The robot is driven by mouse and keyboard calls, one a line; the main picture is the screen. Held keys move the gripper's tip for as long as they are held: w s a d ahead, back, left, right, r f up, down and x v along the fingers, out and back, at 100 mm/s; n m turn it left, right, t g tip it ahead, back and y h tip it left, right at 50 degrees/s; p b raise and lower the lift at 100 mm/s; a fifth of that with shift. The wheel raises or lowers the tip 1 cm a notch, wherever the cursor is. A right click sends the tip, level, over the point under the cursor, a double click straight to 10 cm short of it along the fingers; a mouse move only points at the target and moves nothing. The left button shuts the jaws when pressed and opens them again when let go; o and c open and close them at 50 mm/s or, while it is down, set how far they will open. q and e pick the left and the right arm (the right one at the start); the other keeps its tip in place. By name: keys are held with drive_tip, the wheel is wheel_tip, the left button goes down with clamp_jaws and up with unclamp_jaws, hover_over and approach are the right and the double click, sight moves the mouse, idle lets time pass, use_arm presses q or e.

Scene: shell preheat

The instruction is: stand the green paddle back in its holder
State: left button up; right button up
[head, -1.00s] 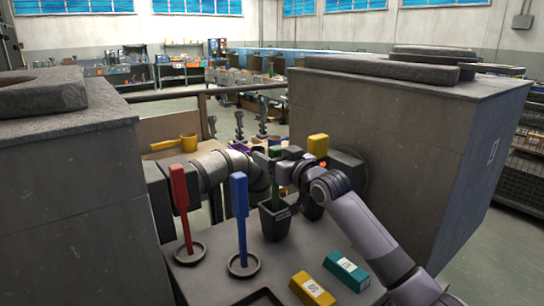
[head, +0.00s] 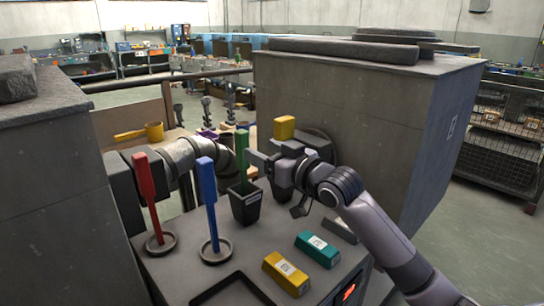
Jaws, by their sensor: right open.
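The green paddle (head: 242,151) stands nearly upright with its lower end inside a dark square holder (head: 245,208) that has a white label. My right gripper (head: 264,162) is open and empty, just right of the paddle's upper part. Whether a fingertip still touches the paddle I cannot tell. The paddle's foot is hidden inside the holder. My left gripper is not in view.
A red paddle (head: 145,190) and a blue paddle (head: 208,195) stand in round dishes to the left. A yellow paddle (head: 284,127) stands behind my right gripper. Yellow (head: 286,273) and teal (head: 318,249) blocks lie in front. Large grey blocks flank the table.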

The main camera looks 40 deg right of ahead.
drive_tip(key=shift+s+d, duration=0.1)
drive_tip(key=shift+s, duration=0.95)
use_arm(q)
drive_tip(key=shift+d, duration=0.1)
